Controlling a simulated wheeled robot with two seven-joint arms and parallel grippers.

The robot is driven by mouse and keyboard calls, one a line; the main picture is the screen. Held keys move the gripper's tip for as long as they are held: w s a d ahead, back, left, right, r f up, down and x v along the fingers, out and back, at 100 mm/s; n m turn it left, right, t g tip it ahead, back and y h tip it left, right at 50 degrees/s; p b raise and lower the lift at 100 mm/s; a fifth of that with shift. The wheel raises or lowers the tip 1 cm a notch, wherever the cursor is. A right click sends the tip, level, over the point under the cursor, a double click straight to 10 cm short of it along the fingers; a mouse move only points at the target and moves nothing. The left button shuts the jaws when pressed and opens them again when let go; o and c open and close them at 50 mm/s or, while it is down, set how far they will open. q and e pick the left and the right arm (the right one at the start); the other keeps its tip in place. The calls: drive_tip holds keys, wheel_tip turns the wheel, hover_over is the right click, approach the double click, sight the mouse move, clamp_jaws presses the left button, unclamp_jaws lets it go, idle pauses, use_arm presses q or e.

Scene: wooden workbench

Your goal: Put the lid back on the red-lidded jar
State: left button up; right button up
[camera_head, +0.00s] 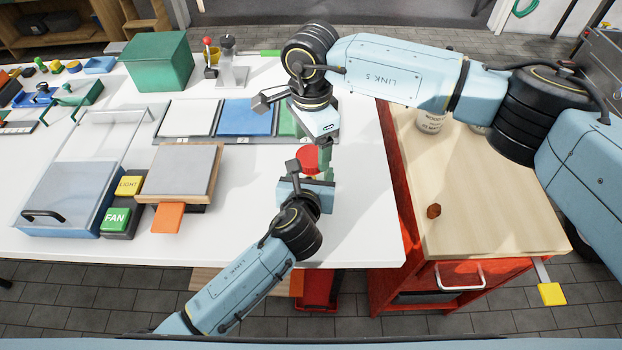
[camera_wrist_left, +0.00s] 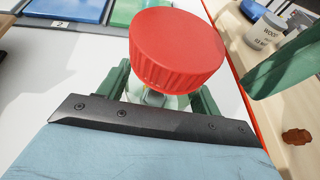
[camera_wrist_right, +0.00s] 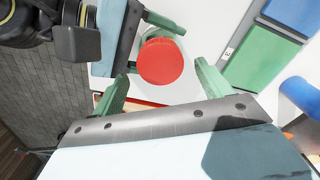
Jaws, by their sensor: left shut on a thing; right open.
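The red lid (camera_head: 307,158) is at the mouth of a pale jar (camera_wrist_left: 176,101). In the left wrist view the lid looks a little tilted over the jar's neck; I cannot tell whether it is seated. My left gripper (camera_wrist_left: 160,92) is shut on the jar, its green fingers on either side below the lid. In the right wrist view the lid (camera_wrist_right: 165,61) shows from above between the green fingers of my right gripper (camera_wrist_right: 161,72). That gripper is open, with space visible around the lid. Most of the jar is hidden by the lid and grippers.
White, blue (camera_head: 246,117) and green pads lie behind. A red cabinet (camera_head: 440,272) with a wooden top stands right. The white table's front right is clear.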

sight(311, 176)
drive_tip(key=shift+r, duration=0.9)
drive_tip(key=shift+c, duration=0.4)
drive_tip(key=shift+r+n, duration=1.6)
drive_tip(key=shift+r, duration=0.15)
drive_tip(key=shift+f, duration=4.05)
